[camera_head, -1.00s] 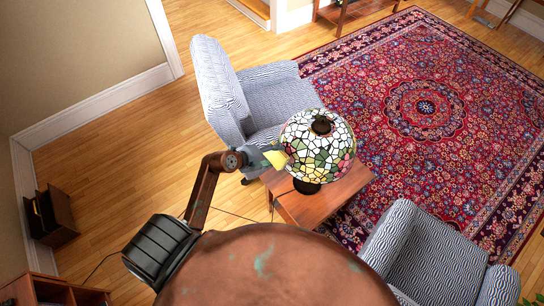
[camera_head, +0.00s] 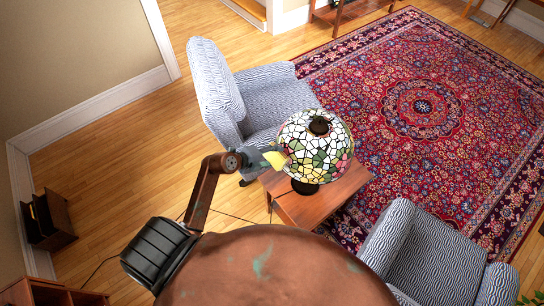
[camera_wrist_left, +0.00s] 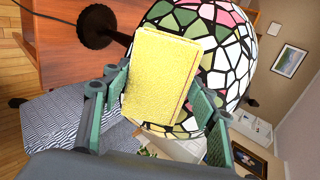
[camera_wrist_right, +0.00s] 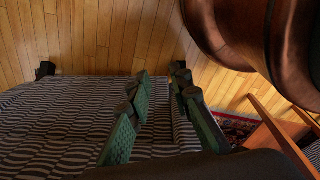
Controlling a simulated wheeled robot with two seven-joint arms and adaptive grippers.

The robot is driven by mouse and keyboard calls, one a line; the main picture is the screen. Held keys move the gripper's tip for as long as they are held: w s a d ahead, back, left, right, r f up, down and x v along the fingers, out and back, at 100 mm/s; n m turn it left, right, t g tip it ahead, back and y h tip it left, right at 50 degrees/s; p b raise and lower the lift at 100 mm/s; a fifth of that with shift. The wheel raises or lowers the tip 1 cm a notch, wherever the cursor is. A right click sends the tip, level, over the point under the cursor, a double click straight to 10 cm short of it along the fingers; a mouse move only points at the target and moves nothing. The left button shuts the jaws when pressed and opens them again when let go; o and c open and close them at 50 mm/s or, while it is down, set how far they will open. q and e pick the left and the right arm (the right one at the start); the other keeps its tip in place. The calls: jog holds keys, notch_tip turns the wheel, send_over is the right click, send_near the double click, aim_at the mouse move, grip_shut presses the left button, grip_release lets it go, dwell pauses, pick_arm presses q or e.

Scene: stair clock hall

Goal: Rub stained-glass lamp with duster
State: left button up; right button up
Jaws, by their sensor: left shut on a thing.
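The stained-glass lamp (camera_head: 322,140) has a domed shade of white, green, pink and yellow panes on a dark base (camera_head: 305,187). It stands upright on a small wooden table. My left gripper (camera_head: 266,158) is at the shade's left side, shut on a yellow block-shaped duster (camera_head: 276,159). In the left wrist view the duster (camera_wrist_left: 160,78) sits between both fingers and overlaps the shade (camera_wrist_left: 215,45); it looks against or very close to the glass. My right gripper (camera_wrist_right: 162,80) shows only in the right wrist view, fingers apart and empty, over striped upholstery.
The wooden side table (camera_head: 325,203) stands between two striped armchairs, one behind (camera_head: 265,100) and one at the lower right (camera_head: 430,262). A red patterned rug (camera_head: 425,110) covers the floor to the right. A small wooden box-like piece (camera_head: 48,220) stands by the left wall.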

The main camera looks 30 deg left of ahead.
aim_at(279, 163)
pick_arm(q)
jog(key=shift+w+d+f, duration=0.15)
jog(key=shift+w+f, duration=0.2)
jog(key=shift+w, duration=0.05)
jog(key=shift+d, duration=0.1)
jog(key=shift+s+d+r+p, duration=0.15)
jog(key=shift+s+d+p, duration=0.3)
jog(key=shift+d+p, duration=0.4)
jog(key=shift+s+d+p, duration=0.4)
jog(key=shift+d+p, duration=0.2)
jog(key=shift+d, duration=0.2)
jog(key=shift+s+d+p, duration=0.3)
jog(key=shift+d+p, duration=0.4)
jog(key=shift+d, duration=0.15)
jog(key=shift+s+d+p, duration=0.3)
jog(key=shift+d+p, duration=0.35)
jog(key=shift+d, duration=0.15)
jog(key=shift+d+p, duration=0.1)
jog(key=shift+p, duration=0.25)
jog(key=shift+w+a, duration=0.25)
jog(key=shift+a, duration=0.35)
jog(key=shift+w+a, duration=0.25)
jog(key=shift+a, duration=0.35)
jog(key=shift+w+a, duration=0.25)
jog(key=shift+a, duration=0.35)
jog(key=shift+w+a, duration=0.4)
jog(key=shift+a, duration=0.5)
jog(key=shift+w+a, duration=0.35)
jog(key=shift+a, duration=0.5)
